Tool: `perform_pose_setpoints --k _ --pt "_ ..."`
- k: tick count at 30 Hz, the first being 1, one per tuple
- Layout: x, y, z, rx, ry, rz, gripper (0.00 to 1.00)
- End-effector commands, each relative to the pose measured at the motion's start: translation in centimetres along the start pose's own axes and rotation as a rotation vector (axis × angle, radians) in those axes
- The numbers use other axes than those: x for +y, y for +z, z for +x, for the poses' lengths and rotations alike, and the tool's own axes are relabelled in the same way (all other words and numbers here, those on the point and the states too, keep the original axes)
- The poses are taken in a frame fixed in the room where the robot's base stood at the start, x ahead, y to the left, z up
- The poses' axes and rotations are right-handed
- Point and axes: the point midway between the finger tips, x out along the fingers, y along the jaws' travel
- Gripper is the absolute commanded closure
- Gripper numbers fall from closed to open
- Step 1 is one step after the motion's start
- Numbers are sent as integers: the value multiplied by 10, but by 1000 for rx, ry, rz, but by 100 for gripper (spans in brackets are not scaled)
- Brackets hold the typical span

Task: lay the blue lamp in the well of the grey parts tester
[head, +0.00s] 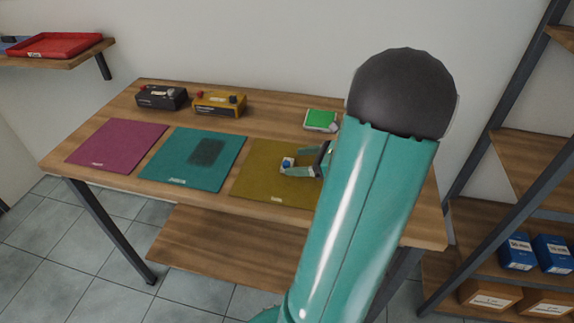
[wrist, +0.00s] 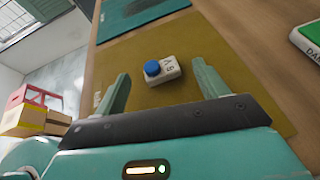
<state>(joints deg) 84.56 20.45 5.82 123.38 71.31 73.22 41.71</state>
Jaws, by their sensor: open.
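The blue lamp (wrist: 152,68) is a blue dome on a small white block with dark lettering. It rests on the olive mat (head: 258,183); in the head view the lamp (head: 287,162) is near the mat's middle. My gripper (wrist: 160,75) is open, with a finger to each side of the lamp and a gap to both; I cannot tell whether the tips reach down level with it. In the head view my gripper (head: 305,163) is partly hidden by my arm. The dark grey parts tester (head: 160,98) stands at the table's back left; its well is not clear.
A yellow tester-like box (head: 218,103) stands right of the grey one. A green-topped box (head: 321,119) is at the back, near my arm. A magenta mat (head: 116,143) and a teal mat (head: 180,167) with a dark patch lie flat and clear at left.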

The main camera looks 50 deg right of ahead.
Motion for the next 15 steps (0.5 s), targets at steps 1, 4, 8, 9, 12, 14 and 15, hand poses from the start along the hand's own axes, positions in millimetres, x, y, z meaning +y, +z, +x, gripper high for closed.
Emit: perform_pose_setpoints --k 1,4,8,9,12,14,15 --pt "2 0 9 -1 3 1 27" --pt "1 0 21 -1 2 1 27" --pt "1 0 28 1 1 0 27" --pt "1 0 28 1 1 -1 27" --pt "1 0 27 1 0 -1 27" --pt "1 0 27 0 0 -1 33" --pt "1 0 27 0 0 -1 41"
